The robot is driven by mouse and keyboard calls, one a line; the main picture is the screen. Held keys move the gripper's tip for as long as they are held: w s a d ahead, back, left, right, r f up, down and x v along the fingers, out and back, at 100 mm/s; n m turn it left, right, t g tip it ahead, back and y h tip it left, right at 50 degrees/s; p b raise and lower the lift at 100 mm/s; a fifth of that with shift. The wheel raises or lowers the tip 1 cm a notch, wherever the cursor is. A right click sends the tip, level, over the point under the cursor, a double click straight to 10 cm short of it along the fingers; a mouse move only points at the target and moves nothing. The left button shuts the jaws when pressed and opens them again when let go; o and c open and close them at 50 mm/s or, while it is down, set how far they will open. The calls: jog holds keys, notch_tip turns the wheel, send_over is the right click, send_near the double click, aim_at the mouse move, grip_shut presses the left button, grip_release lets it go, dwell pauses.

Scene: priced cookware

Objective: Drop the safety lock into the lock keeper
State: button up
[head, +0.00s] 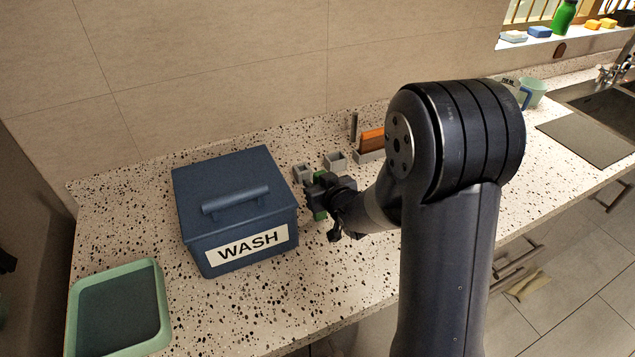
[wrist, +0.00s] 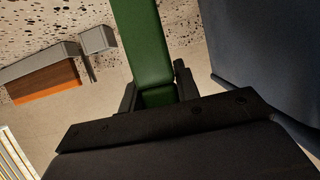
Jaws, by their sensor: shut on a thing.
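My gripper (head: 325,193) is shut on a long green block, which I take to be the safety lock (head: 320,177). In the wrist view the green lock (wrist: 146,50) reaches from between the fingers (wrist: 157,92) to the top edge. I cannot tell which one is the lock keeper. In the wrist view one small grey holder (wrist: 97,40) stands left of the lock.
The blue lidded WASH box (head: 235,215) stands close on the left. A green tray (head: 162,300) is at front left. Behind the gripper, an orange block (head: 371,140) stands in a long grey holder (head: 370,156). Speckled counter (head: 345,285) is clear in front.

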jog(key=shift+f, duration=0.2)
jog(key=o, duration=1.1)
jog(key=shift+r, duration=0.1)
jog(key=shift+r, duration=0.15)
